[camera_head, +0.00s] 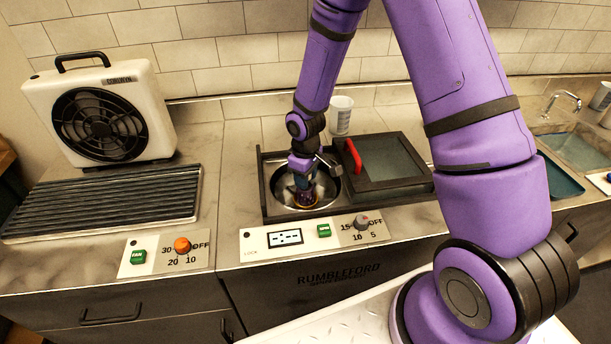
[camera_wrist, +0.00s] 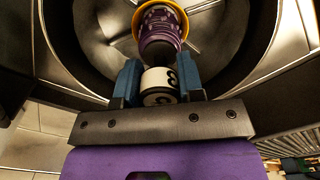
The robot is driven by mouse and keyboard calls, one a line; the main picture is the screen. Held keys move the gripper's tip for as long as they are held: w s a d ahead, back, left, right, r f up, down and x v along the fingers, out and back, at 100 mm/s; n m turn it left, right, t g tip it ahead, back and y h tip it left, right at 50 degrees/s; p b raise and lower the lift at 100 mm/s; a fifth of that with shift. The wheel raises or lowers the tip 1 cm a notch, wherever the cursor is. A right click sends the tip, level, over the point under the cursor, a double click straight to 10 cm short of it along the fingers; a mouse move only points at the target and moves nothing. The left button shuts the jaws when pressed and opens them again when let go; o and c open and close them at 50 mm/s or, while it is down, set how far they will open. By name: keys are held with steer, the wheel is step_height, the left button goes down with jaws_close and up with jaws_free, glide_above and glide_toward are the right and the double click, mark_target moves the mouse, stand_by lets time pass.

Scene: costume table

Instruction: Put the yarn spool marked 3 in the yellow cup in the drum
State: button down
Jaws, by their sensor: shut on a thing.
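My gripper (camera_wrist: 160,82) reaches down into the open metal drum (camera_wrist: 95,35) and is shut on the yarn spool marked 3 (camera_wrist: 158,78). The spool's white end with a black 3 shows between the blue fingers. A purple banded part (camera_wrist: 160,38) lies just beyond the white end, against the yellow cup (camera_wrist: 183,20). Only the cup's yellow rim shows clearly; I cannot tell how deep the purple part sits in it. In the head view, my gripper (camera_head: 304,182) is inside the drum (camera_head: 282,192), with a little yellow below it.
The drum's dark square lid (camera_head: 395,165) with a red handle (camera_head: 353,155) lies open to the right. A white cup (camera_head: 341,115) stands behind. A fan (camera_head: 100,112) and ribbed rack (camera_head: 105,205) are at left.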

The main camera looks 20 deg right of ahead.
stand_by(0.3)
steer(key=shift+c, duration=1.3)
jaws_free()
steer(key=shift+r, duration=3.45)
